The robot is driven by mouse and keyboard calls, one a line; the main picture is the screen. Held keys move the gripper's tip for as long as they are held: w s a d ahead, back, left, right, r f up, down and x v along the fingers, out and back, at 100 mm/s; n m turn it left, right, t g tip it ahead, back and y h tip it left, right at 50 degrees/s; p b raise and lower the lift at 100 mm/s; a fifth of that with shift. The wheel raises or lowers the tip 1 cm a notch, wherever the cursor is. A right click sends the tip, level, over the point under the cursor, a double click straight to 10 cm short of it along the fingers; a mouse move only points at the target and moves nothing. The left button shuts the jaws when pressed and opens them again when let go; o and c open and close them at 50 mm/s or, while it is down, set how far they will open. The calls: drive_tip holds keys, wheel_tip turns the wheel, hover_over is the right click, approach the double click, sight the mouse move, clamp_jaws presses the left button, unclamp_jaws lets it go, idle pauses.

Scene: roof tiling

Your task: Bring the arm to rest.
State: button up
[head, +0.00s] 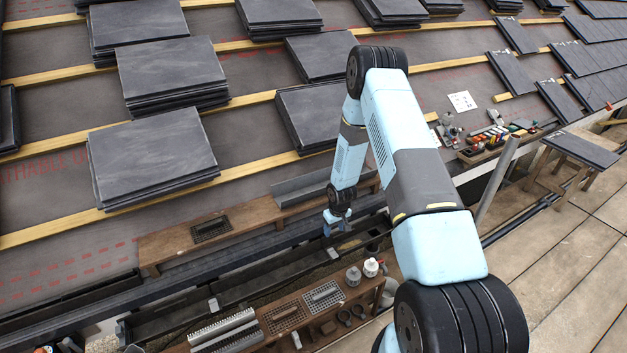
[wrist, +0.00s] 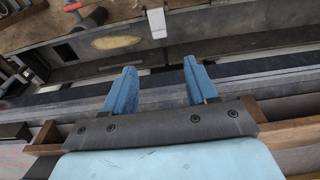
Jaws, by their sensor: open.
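My gripper (head: 335,222) shows in the head view at the end of my light-blue arm, which reaches forward and bends down toward the eaves. In the wrist view my gripper (wrist: 158,85) has two blue fingers standing apart with nothing between them. Beyond the fingers lie the dark gutter channel (wrist: 240,66) and a white bracket (wrist: 157,22). Whether the fingers touch anything below cannot be told.
Stacks of dark slates (head: 152,155) lie on the battened roof. A wooden plank (head: 190,243) runs along the eaves. A bench with grates (head: 323,297) stands below it. A tool tray (head: 487,143) lies to the right. The paved deck (head: 560,265) at lower right is mostly clear.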

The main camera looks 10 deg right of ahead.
drive_tip(key=shift+r, duration=0.1)
wheel_tip(320, 180, up, 22)
drive_tip(key=w+d+t, duration=0.1)
drive_tip(key=w, duration=0.1)
drive_tip(key=s+r+m+t+h, duration=0.1)
drive_tip(key=s+r, duration=0.3)
drive_tip(key=r, duration=0.7)
drive_tip(key=s+r+m, duration=0.1)
drive_tip(key=s+r, duration=0.3)
drive_tip(key=r, duration=0.6)
drive_tip(key=s+r+t, duration=0.1)
drive_tip(key=s+r, duration=1.4)
drive_tip(key=s, duration=0.7)
drive_tip(key=s+r+m+t, duration=0.1)
drive_tip(key=s+r, duration=0.2)
drive_tip(key=s, duration=0.6)
drive_tip(key=shift+a+r+m+y, duration=0.25)
drive_tip(key=shift+a+m+y, duration=0.05)
drive_tip(key=shift+a, duration=0.15)
drive_tip(key=shift+c, duration=0.3)
